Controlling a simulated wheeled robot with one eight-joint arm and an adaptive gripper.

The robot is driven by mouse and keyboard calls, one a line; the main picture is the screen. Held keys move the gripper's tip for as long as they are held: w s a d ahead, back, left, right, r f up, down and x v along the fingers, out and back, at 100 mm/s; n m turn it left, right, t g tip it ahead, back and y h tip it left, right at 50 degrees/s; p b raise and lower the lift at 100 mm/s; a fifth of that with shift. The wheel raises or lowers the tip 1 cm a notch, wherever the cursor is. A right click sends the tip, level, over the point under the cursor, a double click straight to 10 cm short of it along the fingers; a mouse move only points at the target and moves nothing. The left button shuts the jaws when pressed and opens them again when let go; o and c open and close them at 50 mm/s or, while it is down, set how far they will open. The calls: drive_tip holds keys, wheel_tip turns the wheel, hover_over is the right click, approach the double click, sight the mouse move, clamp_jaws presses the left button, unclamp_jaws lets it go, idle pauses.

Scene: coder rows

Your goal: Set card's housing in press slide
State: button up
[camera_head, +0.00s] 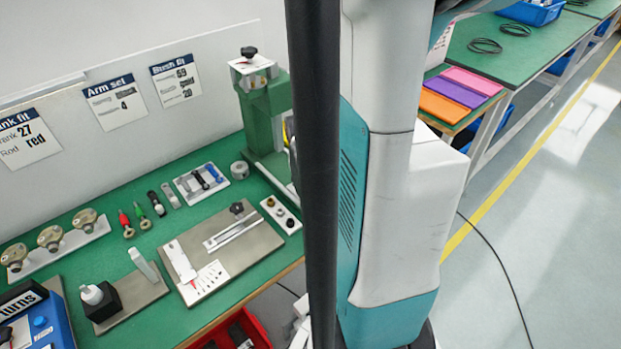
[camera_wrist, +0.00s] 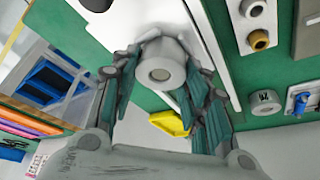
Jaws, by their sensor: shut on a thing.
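My gripper (camera_wrist: 162,72) is shut on a grey round housing (camera_wrist: 160,74) with a central bore, in the wrist view. A pale plate or rail (camera_wrist: 212,45), perhaps the press slide, lies beside and behind the housing; I cannot tell whether they touch. The green press (camera_head: 263,112) stands at the back right of the bench in the head view, its lower front partly hidden by my own body. My gripper is hidden in the head view. The Bush fit card (camera_head: 174,80) hangs on the white wall board; its small print is hard to read.
Another grey cylinder (camera_head: 239,170) stands by the press and shows marked in the wrist view (camera_wrist: 265,102). A white block with bushings (camera_head: 282,214), a tray with blue parts (camera_head: 201,182) and a metal fixture plate (camera_head: 222,250) lie nearby. A yellow part (camera_wrist: 170,123) is close below the housing.

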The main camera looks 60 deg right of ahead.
drive_tip(key=o, duration=1.2)
